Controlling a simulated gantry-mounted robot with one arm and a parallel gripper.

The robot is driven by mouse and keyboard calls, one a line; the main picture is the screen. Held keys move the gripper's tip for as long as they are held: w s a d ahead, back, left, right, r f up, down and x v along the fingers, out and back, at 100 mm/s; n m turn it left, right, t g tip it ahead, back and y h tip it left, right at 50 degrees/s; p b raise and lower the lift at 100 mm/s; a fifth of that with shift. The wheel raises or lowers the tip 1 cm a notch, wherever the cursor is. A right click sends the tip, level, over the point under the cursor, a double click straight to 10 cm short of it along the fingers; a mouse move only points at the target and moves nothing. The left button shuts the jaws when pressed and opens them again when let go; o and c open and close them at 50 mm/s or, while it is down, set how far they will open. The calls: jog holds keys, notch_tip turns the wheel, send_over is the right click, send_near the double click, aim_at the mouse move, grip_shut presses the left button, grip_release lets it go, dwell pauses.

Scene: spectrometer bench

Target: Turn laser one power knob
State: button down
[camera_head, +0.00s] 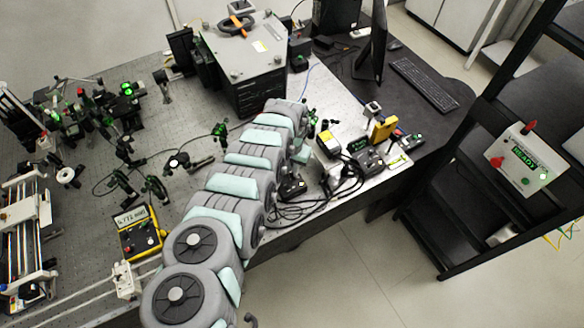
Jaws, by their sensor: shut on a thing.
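My arm reaches from the bottom of the view up over the bench edge and bends down at its far end. My gripper (296,172) is small and partly covered by my own arm. It is low over a dark control box (293,188) at the bench's front edge, shut on a small knob there. The knob is hidden by the gripper and arm, so its setting cannot be read. More dark control boxes with knobs and green displays stand to the right, one in the middle (369,160) and one farther right (409,141).
A yellow meter (382,129) stands among the right-hand boxes. Black cables (300,212) loop over the front edge. A large grey housing (243,60) stands behind my arm. Optics mounts fill the left bench. A black rack (465,215) stands right; the floor between is clear.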

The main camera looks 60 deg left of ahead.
aim_at(292, 171)
jog(key=shift+n+p, duration=0.6)
jog(key=shift+n, duration=0.4)
jog(key=c, duration=1.3)
grip_release()
jog(key=shift+c, duration=0.2)
jog(key=shift+r, duration=1.3)
notch_tip(292, 171, up, 8)
jog(key=b, duration=0.1)
jog(key=shift+r, duration=0.1)
